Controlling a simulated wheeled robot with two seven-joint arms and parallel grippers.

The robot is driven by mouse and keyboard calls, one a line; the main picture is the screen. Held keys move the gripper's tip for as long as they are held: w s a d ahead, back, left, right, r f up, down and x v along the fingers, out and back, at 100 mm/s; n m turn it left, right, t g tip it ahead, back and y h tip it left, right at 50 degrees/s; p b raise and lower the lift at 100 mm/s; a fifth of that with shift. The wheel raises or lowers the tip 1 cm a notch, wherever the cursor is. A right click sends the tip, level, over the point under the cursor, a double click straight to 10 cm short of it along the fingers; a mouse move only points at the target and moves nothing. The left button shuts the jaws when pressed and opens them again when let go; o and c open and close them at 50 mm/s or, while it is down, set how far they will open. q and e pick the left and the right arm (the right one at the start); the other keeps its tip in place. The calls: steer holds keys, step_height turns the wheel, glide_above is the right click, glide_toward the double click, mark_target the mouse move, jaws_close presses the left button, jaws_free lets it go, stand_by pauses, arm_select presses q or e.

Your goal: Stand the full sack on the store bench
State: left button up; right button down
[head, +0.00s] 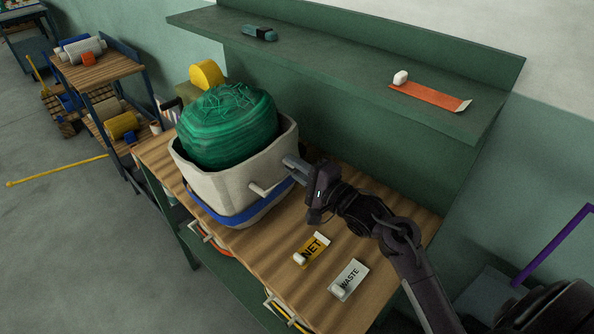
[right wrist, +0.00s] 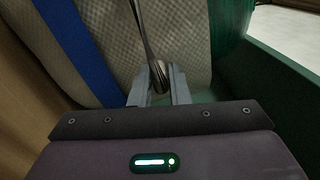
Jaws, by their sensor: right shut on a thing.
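The full sack (head: 237,180) is off-white with a blue band, and rolled green netting (head: 228,127) bulges from its open top. It stands upright, slightly tilted in the view, over the wooden top of the store bench (head: 285,240); I cannot tell whether its base touches the wood. My right gripper (head: 290,172) is at the sack's right side, shut on the sack's handle (right wrist: 158,72), which runs between the fingers in the right wrist view. The sack's woven wall and blue band (right wrist: 78,45) fill the left of that view. My left gripper is not in view.
A yellow NET tag (head: 312,250) and a white WASTE tag (head: 349,280) lie on the bench front. A green shelf (head: 340,70) overhangs the back, bearing an orange strip (head: 428,96) and a dark tool (head: 260,33). A yellow roll (head: 206,74) is behind the sack.

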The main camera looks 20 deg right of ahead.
steer(key=shift+d+f, duration=0.2)
steer(key=shift+f, duration=0.4)
steer(key=c, duration=1.7)
jaws_free()
steer(key=shift+f, duration=0.3)
steer(key=shift+c, duration=0.2)
steer(key=o, duration=0.4)
steer(key=shift+a+r, duration=0.1)
steer(key=shift+c, duration=0.2)
steer(key=v, duration=1.2)
steer(key=shift+b, duration=0.35)
